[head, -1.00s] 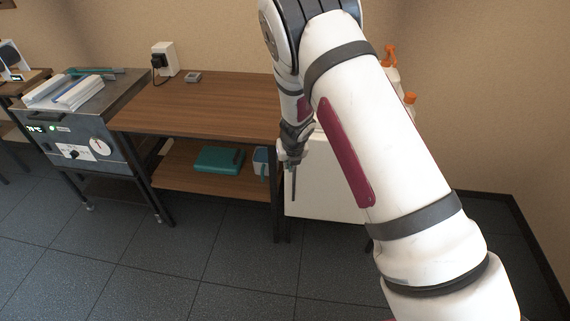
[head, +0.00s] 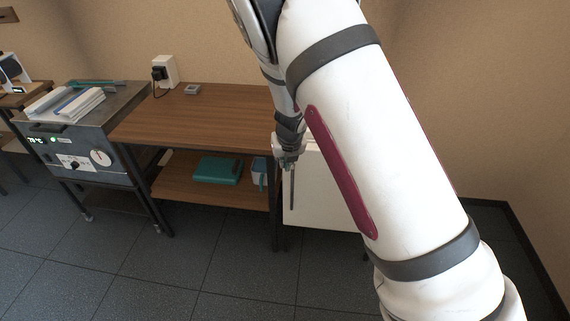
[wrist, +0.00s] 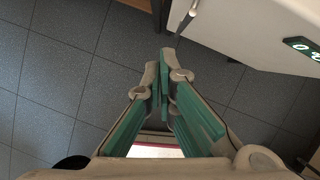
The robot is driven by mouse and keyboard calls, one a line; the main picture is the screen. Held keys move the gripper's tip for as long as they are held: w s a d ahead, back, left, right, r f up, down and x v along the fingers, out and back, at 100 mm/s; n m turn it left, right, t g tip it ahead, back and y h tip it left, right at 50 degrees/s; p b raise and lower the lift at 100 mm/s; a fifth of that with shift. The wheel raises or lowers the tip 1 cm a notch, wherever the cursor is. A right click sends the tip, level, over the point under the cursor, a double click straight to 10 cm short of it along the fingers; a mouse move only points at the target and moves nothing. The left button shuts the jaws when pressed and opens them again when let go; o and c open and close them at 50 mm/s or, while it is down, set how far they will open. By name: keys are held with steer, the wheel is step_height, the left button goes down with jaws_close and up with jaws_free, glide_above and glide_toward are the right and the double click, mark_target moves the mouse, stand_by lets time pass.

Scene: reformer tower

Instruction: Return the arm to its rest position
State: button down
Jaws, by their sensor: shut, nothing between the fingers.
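My gripper (head: 287,160) hangs in front of the right end of the wooden bench in the head view, close to the white cabinet's front. In the wrist view my gripper (wrist: 165,70) has its green-padded fingers together, with nothing between them, over the dark tiled floor. My white arm with a dark red strip fills the right half of the head view and hides what is behind it.
A white cabinet (head: 325,195) with an upright handle stands right of the wooden bench (head: 205,120). A teal box (head: 218,170) lies on the lower shelf. A grey heating unit (head: 75,140) stands left. The floor (head: 140,275) in front is clear.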

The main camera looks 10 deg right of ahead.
stand_by(0.4)
steer(key=s+d+r+n+y, duration=0.1)
steer(key=s+r+n+y, duration=0.1)
steer(key=s+r+n, duration=0.75)
steer(key=s+r+n+y, duration=0.1)
steer(key=s+r+n, duration=0.55)
steer(key=r, duration=0.65)
steer(key=s+d+r+n+h, duration=0.1)
steer(key=s+d+r+n, duration=0.1)
steer(key=s+n, duration=0.4)
steer(key=s+d+r+n+h, duration=0.1)
steer(key=s+d+n, duration=0.3)
steer(key=s, duration=0.5)
steer(key=s+d+r+n+h, duration=0.1)
steer(key=s+d+r+n, duration=0.2)
steer(key=s+n, duration=0.4)
steer(key=shift+s+n+p, duration=0.2)
steer(key=shift+n+p, duration=0.2)
steer(key=shift+n, duration=0.6)
